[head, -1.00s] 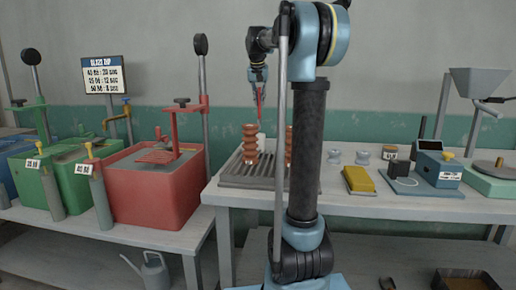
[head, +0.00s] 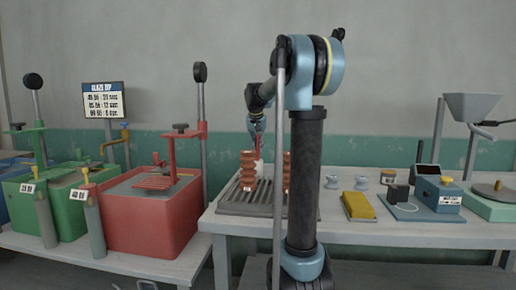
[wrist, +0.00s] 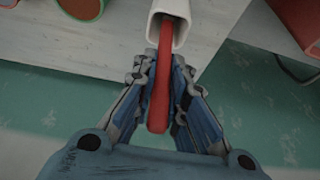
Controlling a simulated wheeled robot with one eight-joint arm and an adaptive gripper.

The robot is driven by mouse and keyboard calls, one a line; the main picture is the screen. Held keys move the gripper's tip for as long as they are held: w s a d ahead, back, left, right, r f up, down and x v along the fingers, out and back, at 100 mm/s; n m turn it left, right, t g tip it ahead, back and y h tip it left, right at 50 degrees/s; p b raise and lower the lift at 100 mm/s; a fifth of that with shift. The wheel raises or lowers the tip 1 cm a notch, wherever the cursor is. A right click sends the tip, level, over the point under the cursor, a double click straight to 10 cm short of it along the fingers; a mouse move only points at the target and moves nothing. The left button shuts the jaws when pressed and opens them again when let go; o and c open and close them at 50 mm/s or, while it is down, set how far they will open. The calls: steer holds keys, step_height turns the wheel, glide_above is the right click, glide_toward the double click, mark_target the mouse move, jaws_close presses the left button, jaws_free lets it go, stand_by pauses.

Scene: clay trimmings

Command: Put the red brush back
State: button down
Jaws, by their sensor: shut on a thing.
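The red brush (wrist: 158,95) is held between the fingers of my gripper (wrist: 160,88), which is shut on its handle. In the wrist view the far part of the brush lies within the open mouth of a white square holder (wrist: 154,22). Its depth in there and its bristles are hidden. In the head view my gripper (head: 256,132) points down above the drying rack, with the white holder (head: 260,168) just below it, between two stacks.
Ribbed copper-brown stacks (head: 248,170) stand at the slatted grey rack (head: 238,209), close to the holder. My arm partly covers the right one. A yellow block (head: 358,205) and blue device (head: 438,188) lie right. Red glaze tank (head: 150,225) stands left.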

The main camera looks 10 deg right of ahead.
steer(key=c, duration=1.6)
jaws_free()
steer(key=v, duration=1.2)
steer(key=shift+r, duration=0.1)
